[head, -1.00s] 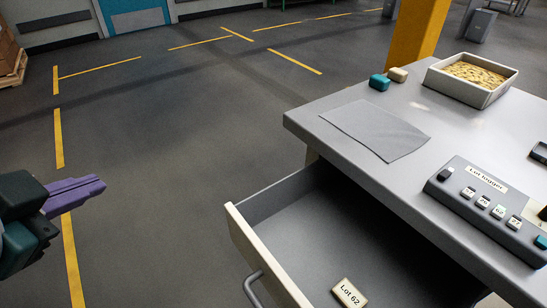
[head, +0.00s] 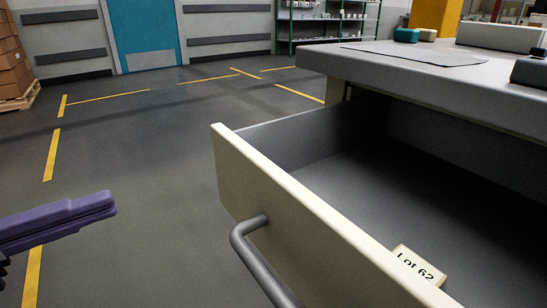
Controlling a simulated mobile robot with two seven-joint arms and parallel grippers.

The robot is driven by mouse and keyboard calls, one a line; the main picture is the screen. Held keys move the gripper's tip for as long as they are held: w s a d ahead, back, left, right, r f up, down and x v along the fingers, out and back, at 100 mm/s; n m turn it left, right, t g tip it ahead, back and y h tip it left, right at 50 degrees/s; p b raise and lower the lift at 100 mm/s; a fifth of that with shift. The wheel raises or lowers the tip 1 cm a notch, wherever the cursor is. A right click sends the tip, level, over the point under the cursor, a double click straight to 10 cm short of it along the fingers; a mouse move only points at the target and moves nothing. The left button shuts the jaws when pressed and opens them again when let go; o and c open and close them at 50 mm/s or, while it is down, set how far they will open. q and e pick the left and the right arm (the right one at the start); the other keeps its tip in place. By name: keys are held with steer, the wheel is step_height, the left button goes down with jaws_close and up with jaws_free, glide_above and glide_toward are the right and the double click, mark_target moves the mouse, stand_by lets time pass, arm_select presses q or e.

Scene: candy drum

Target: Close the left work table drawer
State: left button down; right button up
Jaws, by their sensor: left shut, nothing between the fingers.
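The left work table drawer (head: 300,215) stands pulled out from under the grey work table (head: 440,95), with its cream front panel toward me. Its grey bar handle (head: 262,262) runs out of the bottom of the head view. A "Lot 62" tag (head: 420,266) lies inside the drawer near the front panel. My left gripper (head: 112,203) is purple, shut and empty, and hangs over the floor to the left of the drawer, apart from it. My right gripper is not in view.
On the table top are a grey sheet (head: 414,54), a teal block (head: 406,35), a pale block (head: 428,35) and a tray (head: 500,36). Boxes on a pallet (head: 16,95) stand at the far left. The floor left of the drawer is clear.

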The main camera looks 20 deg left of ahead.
mark_target(230, 161)
arm_select(q)
steer(key=b+x, duration=0.2)
steer(key=x, duration=1)
steer(key=shift+w+d+r, duration=0.1)
steer(key=shift+w+d, duration=0.2)
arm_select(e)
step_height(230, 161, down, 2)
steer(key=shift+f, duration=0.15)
